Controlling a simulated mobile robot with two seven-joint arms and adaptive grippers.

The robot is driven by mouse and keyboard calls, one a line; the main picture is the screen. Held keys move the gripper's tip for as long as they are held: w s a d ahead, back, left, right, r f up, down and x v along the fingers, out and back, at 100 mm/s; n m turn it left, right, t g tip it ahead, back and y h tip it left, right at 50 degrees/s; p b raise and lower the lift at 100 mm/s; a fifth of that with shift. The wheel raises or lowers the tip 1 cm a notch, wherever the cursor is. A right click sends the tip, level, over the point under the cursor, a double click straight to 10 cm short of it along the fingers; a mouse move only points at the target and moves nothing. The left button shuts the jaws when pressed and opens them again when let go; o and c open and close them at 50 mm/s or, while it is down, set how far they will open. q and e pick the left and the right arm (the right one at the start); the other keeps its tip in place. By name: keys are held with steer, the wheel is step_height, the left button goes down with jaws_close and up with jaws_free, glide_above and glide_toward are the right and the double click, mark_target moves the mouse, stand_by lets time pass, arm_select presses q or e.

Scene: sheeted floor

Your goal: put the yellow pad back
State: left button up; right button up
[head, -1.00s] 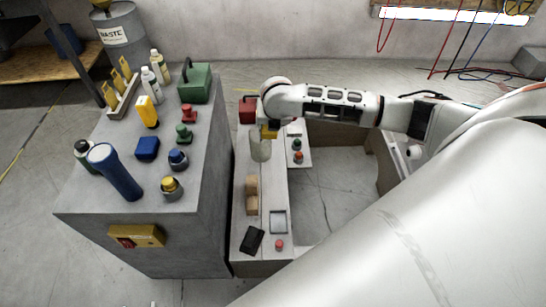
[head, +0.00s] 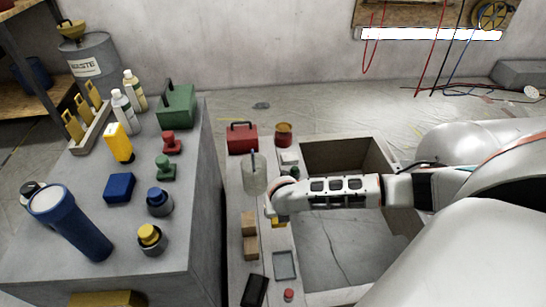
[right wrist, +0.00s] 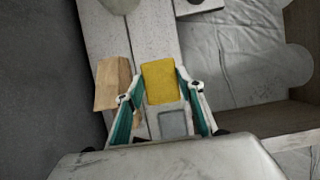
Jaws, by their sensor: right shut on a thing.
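My right gripper (head: 277,212) is shut on the yellow pad (right wrist: 160,84) and holds it above the narrow grey bench. In the right wrist view, one finger of the gripper (right wrist: 159,80) is at each side edge of the pad. In the head view only a small part of the yellow pad (head: 279,223) shows below my wrist. A shallow grey square tray (head: 285,265) lies nearer than the pad; it also shows below the pad in the right wrist view (right wrist: 173,124). I cannot tell how high the pad is above the bench. My left gripper is not in view.
Wooden blocks (head: 249,248) lie left of the pad. A translucent beaker (head: 254,178) and a red case (head: 242,139) stand farther back. A black item (head: 254,291) and a red button (head: 289,295) are near. An open walled frame (head: 335,146) is at right.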

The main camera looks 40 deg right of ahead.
steer(key=f, duration=0.1)
steer(key=f+b, duration=0.1)
steer(key=f, duration=0.2)
steer(key=shift+s+f, duration=0.3)
steer(key=shift+w+f+b, duration=0.25)
steer(key=shift+f+b, duration=0.15)
steer(key=shift+f, duration=0.1)
steer(key=f, duration=0.1)
steer(key=f+b, duration=0.1)
steer(key=f, duration=0.2)
steer(key=shift+s+b, duration=0.25)
steer(key=shift+b, duration=0.1)
steer(key=shift+w+f, duration=0.1)
steer(key=shift+f, duration=0.1)
steer(key=shift+c, duration=0.4)
steer(key=shift+w+r, duration=0.2)
steer(key=shift+r, duration=0.1)
steer(key=o, duration=1)
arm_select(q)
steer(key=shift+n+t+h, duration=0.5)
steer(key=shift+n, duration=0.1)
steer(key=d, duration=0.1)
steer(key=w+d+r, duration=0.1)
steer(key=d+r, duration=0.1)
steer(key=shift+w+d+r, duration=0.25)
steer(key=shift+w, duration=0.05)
arm_select(e)
steer(key=shift+o, duration=0.8)
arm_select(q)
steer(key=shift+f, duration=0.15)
